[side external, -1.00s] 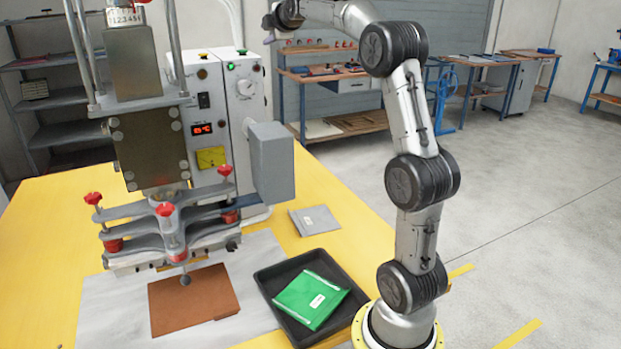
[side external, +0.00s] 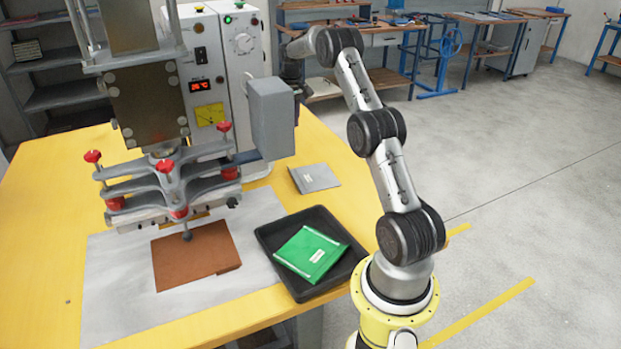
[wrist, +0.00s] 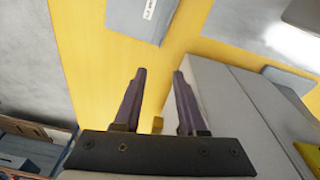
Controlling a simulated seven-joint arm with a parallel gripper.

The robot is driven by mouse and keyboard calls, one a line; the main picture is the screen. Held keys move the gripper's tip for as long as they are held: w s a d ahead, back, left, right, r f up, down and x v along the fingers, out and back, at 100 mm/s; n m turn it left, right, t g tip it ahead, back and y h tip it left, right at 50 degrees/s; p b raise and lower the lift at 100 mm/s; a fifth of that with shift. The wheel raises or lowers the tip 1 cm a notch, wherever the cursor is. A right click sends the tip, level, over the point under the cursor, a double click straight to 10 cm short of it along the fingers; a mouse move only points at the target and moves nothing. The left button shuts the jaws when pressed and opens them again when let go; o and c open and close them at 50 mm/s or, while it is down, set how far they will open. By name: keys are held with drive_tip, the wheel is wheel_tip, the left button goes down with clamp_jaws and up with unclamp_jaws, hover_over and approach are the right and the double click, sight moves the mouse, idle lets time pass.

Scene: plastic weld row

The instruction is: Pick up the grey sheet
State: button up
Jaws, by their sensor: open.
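In the wrist view the grey sheet (wrist: 138,16) is at the top edge, partly cut off, beyond the fingertips. My gripper (wrist: 159,74) is open and empty, its two dark fingers apart over the yellow table. In the side view the end of my arm is above and behind the sheet, and the fingers are mostly hidden by the press's grey box.
The press (side external: 150,120) with its grey side box (side external: 272,118) stands close left of the sheet. In front, a black tray (side external: 345,268) holds a green folded sheet (side external: 309,254). A brown sheet (side external: 195,258) lies on a pale mat (side external: 110,300) under the press. Yellow table is clear around the grey sheet.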

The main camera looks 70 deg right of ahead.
sight(290, 171)
drive_tip(key=f+m, duration=0.1)
drive_tip(key=f, duration=0.5)
drive_tip(key=f+m, duration=0.1)
drive_tip(key=f, duration=0.5)
drive_tip(key=f+m+g+y, duration=0.1)
drive_tip(key=f, duration=0.4)
drive_tip(key=shift+w+a+f, duration=0.1)
drive_tip(key=shift+w+f, duration=0.1)
drive_tip(key=shift+f, duration=0.2)
clamp_jaws()
idle(0.8)
